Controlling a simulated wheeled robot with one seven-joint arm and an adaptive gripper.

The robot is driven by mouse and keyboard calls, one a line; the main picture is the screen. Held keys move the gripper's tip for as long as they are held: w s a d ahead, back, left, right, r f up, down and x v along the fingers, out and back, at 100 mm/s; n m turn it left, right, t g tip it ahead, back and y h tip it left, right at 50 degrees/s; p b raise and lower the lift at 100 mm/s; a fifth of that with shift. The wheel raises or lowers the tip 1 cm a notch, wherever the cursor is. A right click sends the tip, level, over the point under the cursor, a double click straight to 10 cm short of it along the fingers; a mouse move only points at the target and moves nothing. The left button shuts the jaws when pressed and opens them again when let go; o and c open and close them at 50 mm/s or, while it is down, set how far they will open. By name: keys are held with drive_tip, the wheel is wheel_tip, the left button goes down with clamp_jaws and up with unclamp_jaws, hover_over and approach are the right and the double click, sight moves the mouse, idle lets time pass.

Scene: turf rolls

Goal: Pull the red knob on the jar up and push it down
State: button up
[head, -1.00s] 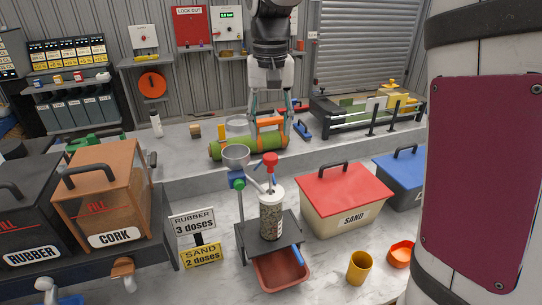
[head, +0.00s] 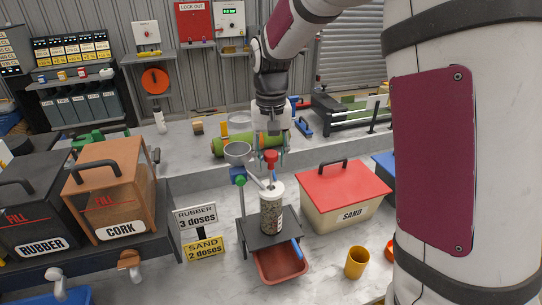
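The jar (head: 271,211) is clear, filled with grey-green granules, and stands upright on a dark stand on the counter. Its red knob (head: 270,157) sits on top, above the white lid. My gripper (head: 270,160) points down at the knob, with a finger showing on each side of it. The fingers look apart, with the knob between or just in front of them. I cannot tell whether they touch it.
A grey funnel cup (head: 238,151) on a green-knobbed post stands close left of the jar. The red-lidded SAND bin (head: 344,200) is to the right, the CORK bin (head: 108,190) to the left. A red tray (head: 281,266) sits below the stand; a yellow cup (head: 356,263) stands front right.

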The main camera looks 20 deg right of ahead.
sight(271, 153)
clamp_jaws()
drive_tip(key=shift+f+b, duration=0.4)
drive_tip(key=shift+f, duration=2.35)
drive_tip(key=shift+o, duration=2.1)
unclamp_jaws()
drive_tip(key=shift+f, duration=0.1)
wheel_tip(271, 153, up, 12)
drive_tip(key=shift+r, duration=0.1)
